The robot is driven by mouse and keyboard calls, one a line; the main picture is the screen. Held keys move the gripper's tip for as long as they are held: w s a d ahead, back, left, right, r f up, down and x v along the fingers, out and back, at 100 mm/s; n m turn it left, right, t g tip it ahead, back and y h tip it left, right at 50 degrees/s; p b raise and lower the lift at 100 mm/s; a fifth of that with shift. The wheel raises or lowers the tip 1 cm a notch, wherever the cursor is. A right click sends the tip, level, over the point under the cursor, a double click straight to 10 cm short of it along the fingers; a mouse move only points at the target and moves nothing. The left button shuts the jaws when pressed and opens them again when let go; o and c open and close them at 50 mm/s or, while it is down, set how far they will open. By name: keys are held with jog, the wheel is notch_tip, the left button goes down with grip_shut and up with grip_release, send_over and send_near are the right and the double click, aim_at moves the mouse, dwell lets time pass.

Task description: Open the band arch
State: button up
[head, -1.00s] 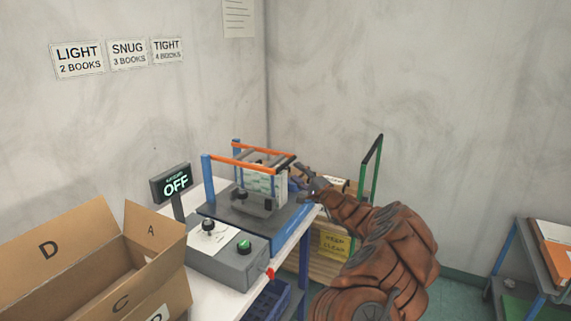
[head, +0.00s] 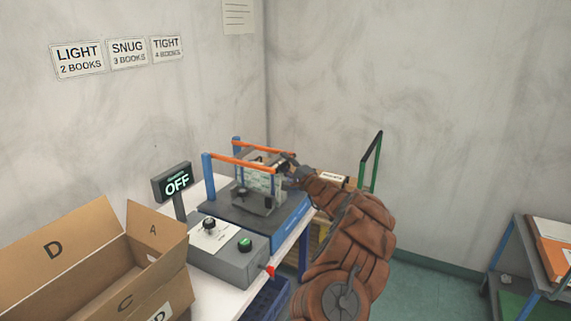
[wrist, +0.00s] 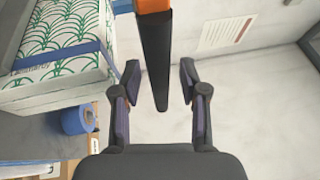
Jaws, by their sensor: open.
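The band arch (head: 236,162) stands on the blue-edged machine on the table, with blue posts and orange side bars. Its black crossbar (wrist: 156,60), with an orange end at the top, runs between my gripper's fingers in the wrist view. My gripper (wrist: 160,82) is open, one finger on each side of the crossbar, with gaps showing. In the head view my gripper (head: 287,168) is at the arch's right end, partly hidden by my arm. A stack of green-patterned books (wrist: 62,40) stands inside the machine, left of the bar in the wrist view.
A grey control box (head: 228,250) with a knob and green button sits in front, beside a display reading OFF (head: 176,184). An open cardboard box (head: 75,265) is at left. A blue roll (wrist: 78,119) shows below the books. A green-framed cart (head: 371,160) stands behind my arm.

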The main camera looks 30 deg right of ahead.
grip_shut()
dwell(0.6)
